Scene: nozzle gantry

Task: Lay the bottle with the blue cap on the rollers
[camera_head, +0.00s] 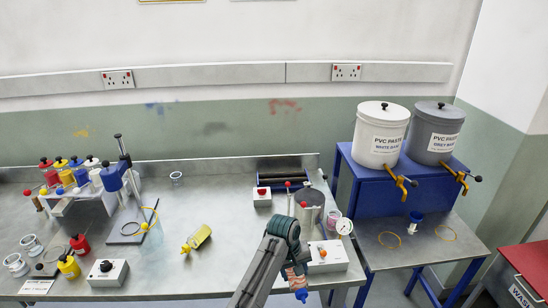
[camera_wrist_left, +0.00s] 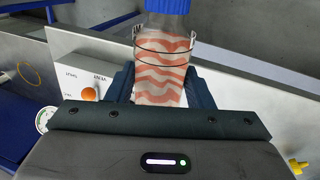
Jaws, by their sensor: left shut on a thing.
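The bottle with the blue cap (camera_wrist_left: 165,62) is clear with wavy orange-red bands. It is between the fingers of my left gripper (camera_wrist_left: 162,90) in the wrist view, its blue cap (camera_wrist_left: 168,5) cut off by the top edge. In the head view, my left gripper (camera_head: 294,262) is shut on the banded body near the bench's front edge. The blue cap (camera_head: 301,294) points down towards the picture's bottom there. The dark rollers (camera_head: 283,176) lie in a frame at the back of the bench, apart from the bottle. No bottle shows on them. My right gripper is not in view.
A control box with a red button (camera_head: 262,196) and a steel pot (camera_head: 309,205) stand near the rollers. A white box (camera_head: 328,258) is right of my gripper. A yellow bottle (camera_head: 198,237) lies on the bench (camera_head: 220,215), with bare room around it.

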